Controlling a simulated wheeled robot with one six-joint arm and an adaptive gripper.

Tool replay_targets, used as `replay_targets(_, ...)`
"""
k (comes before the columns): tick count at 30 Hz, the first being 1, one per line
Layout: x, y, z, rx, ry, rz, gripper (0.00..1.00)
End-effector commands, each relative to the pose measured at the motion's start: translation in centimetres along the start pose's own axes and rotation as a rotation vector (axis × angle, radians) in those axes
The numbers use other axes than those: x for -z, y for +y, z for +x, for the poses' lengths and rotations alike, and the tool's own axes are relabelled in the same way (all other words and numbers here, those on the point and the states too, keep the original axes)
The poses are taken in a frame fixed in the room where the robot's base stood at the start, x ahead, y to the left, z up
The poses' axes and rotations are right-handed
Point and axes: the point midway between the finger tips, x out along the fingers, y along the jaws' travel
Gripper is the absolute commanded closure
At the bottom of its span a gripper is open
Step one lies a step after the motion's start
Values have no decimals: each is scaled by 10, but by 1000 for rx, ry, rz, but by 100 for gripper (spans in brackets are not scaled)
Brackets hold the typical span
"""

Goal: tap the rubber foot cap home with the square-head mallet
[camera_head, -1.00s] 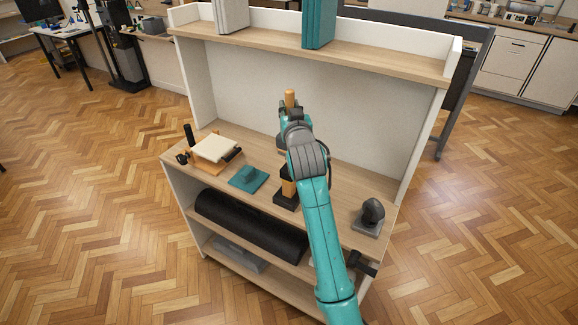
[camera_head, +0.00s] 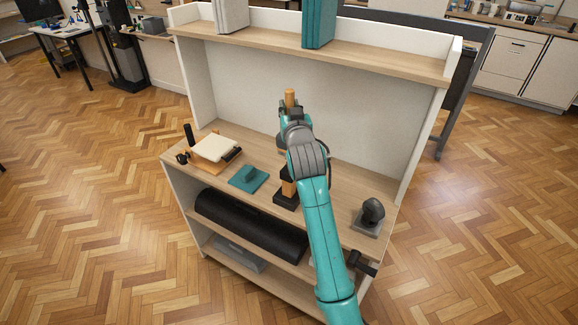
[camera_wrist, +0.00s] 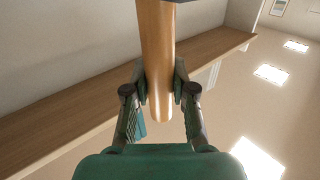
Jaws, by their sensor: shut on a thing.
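My gripper (camera_wrist: 160,88) is shut on a round wooden handle (camera_wrist: 156,55), which I take to be the mallet's. Its end also sticks up above my gripper in the head view (camera_head: 289,97). A dark grey edge (camera_wrist: 202,4) at the top of the wrist view may be the mallet head. Below my gripper, a wooden post (camera_head: 289,188) stands on a black base (camera_head: 286,201) on the bench top. A dark block shows at the post's top, partly behind my arm. I cannot tell whether it is the rubber cap or the mallet head, nor whether they touch.
A dark knob on a grey base (camera_head: 372,216) is to the right. An upper shelf (camera_head: 330,55) holds binders. A black roll (camera_head: 250,224) lies below.

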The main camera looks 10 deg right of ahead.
Motion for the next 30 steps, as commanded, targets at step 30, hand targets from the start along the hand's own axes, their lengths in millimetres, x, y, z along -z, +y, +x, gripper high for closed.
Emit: replay_targets(30, 66, 0, 0, 0, 5, 1, 100)
